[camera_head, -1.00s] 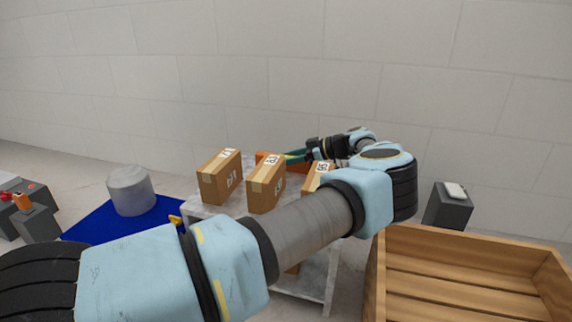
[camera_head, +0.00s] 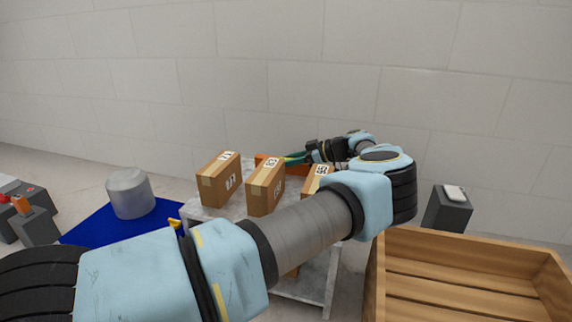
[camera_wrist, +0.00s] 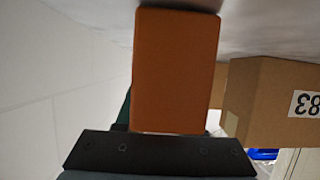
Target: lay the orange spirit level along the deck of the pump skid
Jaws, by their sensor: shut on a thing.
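The orange spirit level (camera_head: 264,159) shows partly in the head view, behind the cardboard boxes at the back of the grey table. It fills the top middle of the wrist view as an orange block (camera_wrist: 176,70). My gripper (camera_head: 292,158) is shut on it, with green fingers reaching it from the right. In the wrist view the dark gripper body lies below the level and the fingertips are hidden. I cannot tell whether the level touches the tabletop.
Three cardboard boxes stand on the table (camera_head: 314,277); the middle one (camera_head: 264,188) is close to the level. A wooden crate (camera_head: 470,247) is at right, with a grey pedestal (camera_head: 447,208) behind.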

